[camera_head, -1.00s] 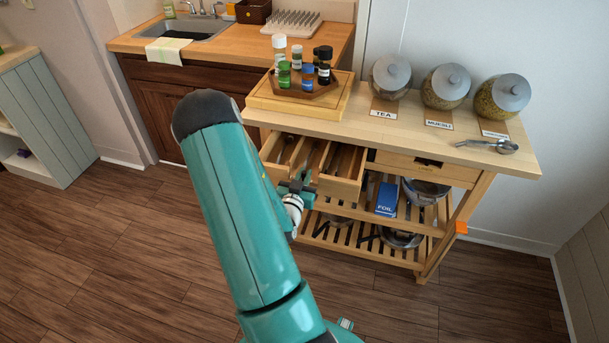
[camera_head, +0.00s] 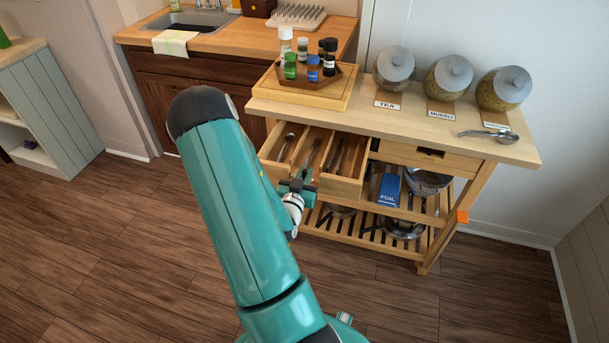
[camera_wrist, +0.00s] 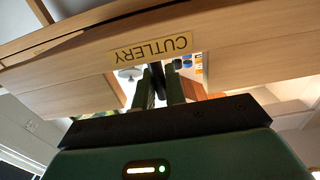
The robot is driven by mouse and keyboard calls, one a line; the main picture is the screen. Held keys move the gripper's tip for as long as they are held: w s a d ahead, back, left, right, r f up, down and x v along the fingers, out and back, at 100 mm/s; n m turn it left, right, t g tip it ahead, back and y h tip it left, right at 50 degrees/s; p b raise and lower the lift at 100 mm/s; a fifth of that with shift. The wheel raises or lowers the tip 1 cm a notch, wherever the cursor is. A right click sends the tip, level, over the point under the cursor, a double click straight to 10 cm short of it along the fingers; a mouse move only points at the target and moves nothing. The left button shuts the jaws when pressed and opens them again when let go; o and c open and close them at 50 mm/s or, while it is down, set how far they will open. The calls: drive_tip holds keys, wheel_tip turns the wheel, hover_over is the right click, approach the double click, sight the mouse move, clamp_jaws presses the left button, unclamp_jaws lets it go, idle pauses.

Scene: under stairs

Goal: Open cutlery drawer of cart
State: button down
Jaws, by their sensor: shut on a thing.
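The wooden cart (camera_head: 400,127) stands against the wall. Its cutlery drawer (camera_head: 343,187), on the left under the top, is pulled out, showing dividers and cutlery (camera_head: 336,155) in its compartments. My gripper (camera_head: 296,186) is at the drawer front and is shut on it, at a notch in the middle of the front.
On the cart top are a board with small bottles (camera_head: 312,70), several glass jars (camera_head: 447,78) and a metal scoop (camera_head: 490,134). A second drawer (camera_head: 425,155) is shut. Lower shelves hold a blue foil box (camera_head: 388,190) and pans. Floor (camera_head: 390,290) in front is clear.

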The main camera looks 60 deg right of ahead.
drive_tip(key=c, duration=1.4)
unclamp_jaws()
drive_tip(key=shift+c, duration=0.2)
drive_tip(key=s+a, duration=0.1)
drive_tip(key=a, duration=0.6)
drive_tip(key=shift+a, duration=0.2)
